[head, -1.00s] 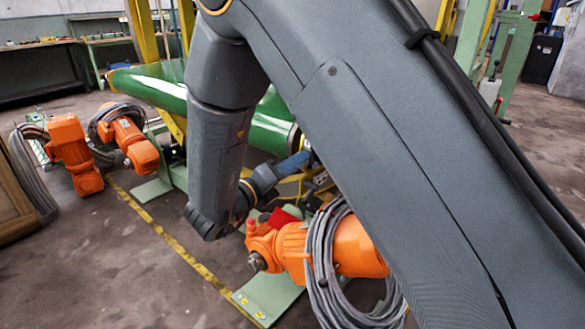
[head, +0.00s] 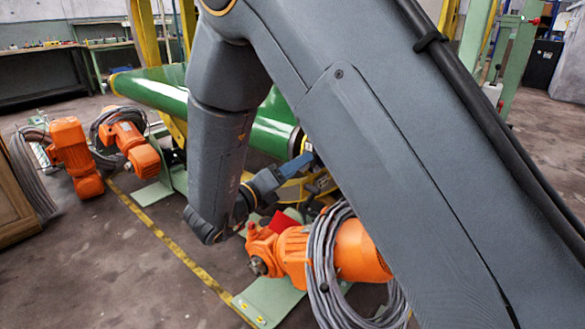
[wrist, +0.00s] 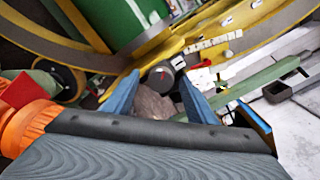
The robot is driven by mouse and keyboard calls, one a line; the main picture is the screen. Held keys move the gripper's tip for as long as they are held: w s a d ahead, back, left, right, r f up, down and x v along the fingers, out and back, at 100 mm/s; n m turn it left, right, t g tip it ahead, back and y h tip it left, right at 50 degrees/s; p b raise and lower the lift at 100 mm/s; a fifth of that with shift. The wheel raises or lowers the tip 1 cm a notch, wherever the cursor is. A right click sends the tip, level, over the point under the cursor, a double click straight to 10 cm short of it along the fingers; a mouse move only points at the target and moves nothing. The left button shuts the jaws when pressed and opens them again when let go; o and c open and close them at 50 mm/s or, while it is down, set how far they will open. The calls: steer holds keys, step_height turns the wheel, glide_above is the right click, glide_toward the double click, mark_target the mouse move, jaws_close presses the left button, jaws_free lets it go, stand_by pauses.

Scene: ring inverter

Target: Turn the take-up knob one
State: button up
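A dark round knob (wrist: 163,78) with a small red mark on its face shows in the wrist view, against a yellow frame below a green drum. My gripper (wrist: 159,76) has two blue fingers standing apart, one on each side of the knob in the picture. A gap shows between the fingers and nothing is held. I cannot tell how far the knob lies beyond the fingertips, or whether they touch it. In the head view my gripper (head: 303,163) is partly hidden behind my arm, and the knob cannot be made out.
A green roller (head: 160,97) lies in a yellow frame. More orange motors (head: 75,155) stand at left. Open floor (head: 150,260) lies in front.

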steer(key=v, duration=0.7)
steer(key=shift+s+a+p, duration=0.2)
steer(key=shift+s+p, duration=0.15)
steer(key=shift+p, duration=0.1)
